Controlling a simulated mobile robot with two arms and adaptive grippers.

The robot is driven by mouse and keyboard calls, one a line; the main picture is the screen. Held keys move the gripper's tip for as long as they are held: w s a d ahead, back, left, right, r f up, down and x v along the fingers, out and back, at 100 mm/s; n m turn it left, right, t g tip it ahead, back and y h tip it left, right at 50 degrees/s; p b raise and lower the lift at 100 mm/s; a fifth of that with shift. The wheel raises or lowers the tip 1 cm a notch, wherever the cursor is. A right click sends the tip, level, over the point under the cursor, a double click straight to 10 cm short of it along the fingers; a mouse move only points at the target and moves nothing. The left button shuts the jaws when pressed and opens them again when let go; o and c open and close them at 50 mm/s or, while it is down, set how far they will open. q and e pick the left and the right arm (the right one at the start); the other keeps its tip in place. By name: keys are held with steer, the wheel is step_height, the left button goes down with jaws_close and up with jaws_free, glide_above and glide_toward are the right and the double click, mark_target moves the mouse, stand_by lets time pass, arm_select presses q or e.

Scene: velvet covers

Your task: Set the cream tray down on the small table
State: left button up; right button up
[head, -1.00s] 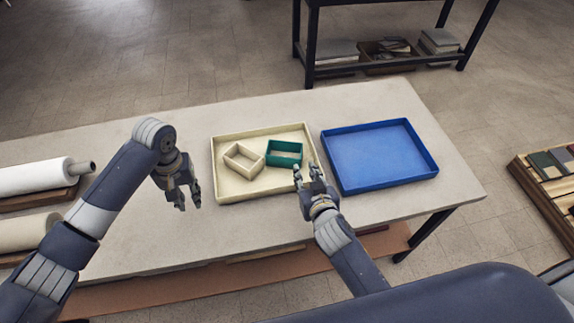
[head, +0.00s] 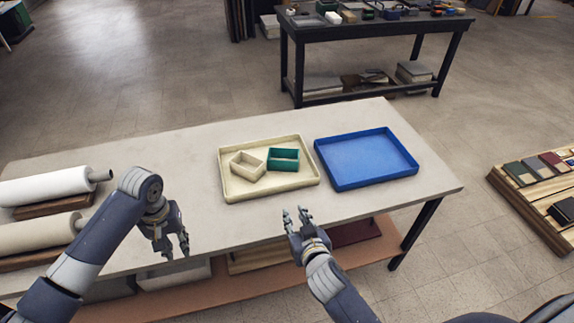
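The cream tray (head: 230,188) lies flat on the long pale table (head: 165,150). It holds a small cream open box (head: 248,167) and a small green open box (head: 284,160). My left gripper (head: 177,254) is open and empty, fingers down, at the table's front edge, left of the tray. My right gripper (head: 296,212) is open and empty, in front of the tray's near right corner and apart from it in the picture. A dark table (head: 350,32) stands behind; I cannot tell whether it is the small table.
A blue tray (head: 366,160) lies just right of the cream tray. White rolls (head: 45,187) lie at the table's left end. A wooden rack with sample pieces (head: 530,205) stands at the right. Small items cover much of the dark table's top. Floor is open between the tables.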

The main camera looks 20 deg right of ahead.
steer(key=v, duration=1)
steer(key=shift+d+r, duration=0.3)
steer(key=shift+s, duration=0.1)
